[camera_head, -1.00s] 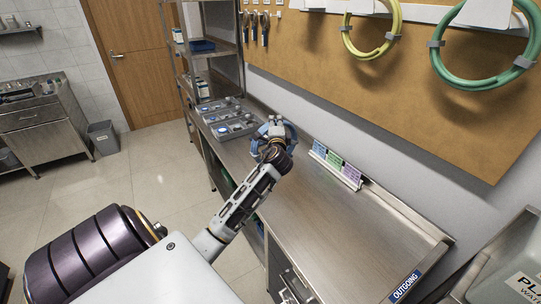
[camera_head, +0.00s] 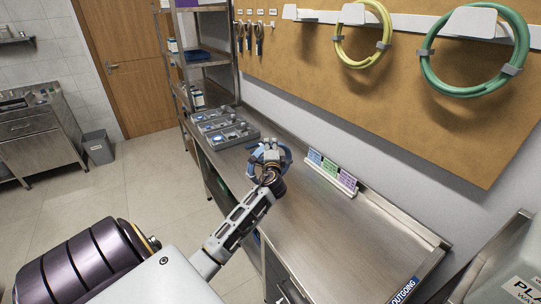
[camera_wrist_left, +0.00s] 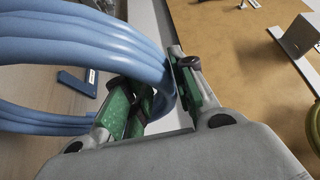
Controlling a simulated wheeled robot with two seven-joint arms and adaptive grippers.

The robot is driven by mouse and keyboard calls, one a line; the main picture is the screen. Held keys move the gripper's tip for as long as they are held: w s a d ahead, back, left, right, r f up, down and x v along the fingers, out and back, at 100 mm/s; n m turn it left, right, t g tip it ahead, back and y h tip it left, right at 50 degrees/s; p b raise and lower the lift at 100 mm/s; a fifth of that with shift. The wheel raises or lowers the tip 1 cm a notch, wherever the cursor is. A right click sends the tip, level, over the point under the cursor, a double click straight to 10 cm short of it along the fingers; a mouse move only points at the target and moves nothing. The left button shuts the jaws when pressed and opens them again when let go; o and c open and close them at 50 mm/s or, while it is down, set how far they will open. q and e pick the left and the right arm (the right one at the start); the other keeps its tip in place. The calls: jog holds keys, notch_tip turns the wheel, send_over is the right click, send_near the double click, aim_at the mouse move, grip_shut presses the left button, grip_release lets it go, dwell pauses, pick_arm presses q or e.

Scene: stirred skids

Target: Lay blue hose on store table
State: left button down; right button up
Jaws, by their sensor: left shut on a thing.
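The blue hose (camera_wrist_left: 75,45) is a coil of several loops, large in the left wrist view. My left gripper (camera_wrist_left: 165,95) is shut on one side of the coil, with green finger pads on either side of it. In the head view the left gripper (camera_head: 269,155) is over the far part of the steel table (camera_head: 330,240), and the blue hose (camera_head: 288,158) shows partly around it. Much of the coil is hidden behind the gripper there. I cannot tell whether the hose touches the table top. My right gripper is not in view.
A grey divided tray (camera_head: 225,133) sits at the table's far end, near a steel shelf rack (camera_head: 200,75). Coloured cards (camera_head: 331,171) stand along the wall edge. Yellow (camera_head: 338,50) and green (camera_head: 432,82) hoses hang on the board. The near table top is clear, with an OUTGOING label (camera_head: 404,290).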

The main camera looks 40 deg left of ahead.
pick_arm(q)
notch_tip(320, 180, down, 4)
jog(key=shift+r, duration=0.2)
dwell(0.3)
jog(key=shift+f, duration=0.1)
jog(key=c, duration=1.2)
grip_release()
jog(key=shift+f, duration=0.1)
jog(key=shift+o, duration=0.2)
jog(key=shift+r, duration=0.2)
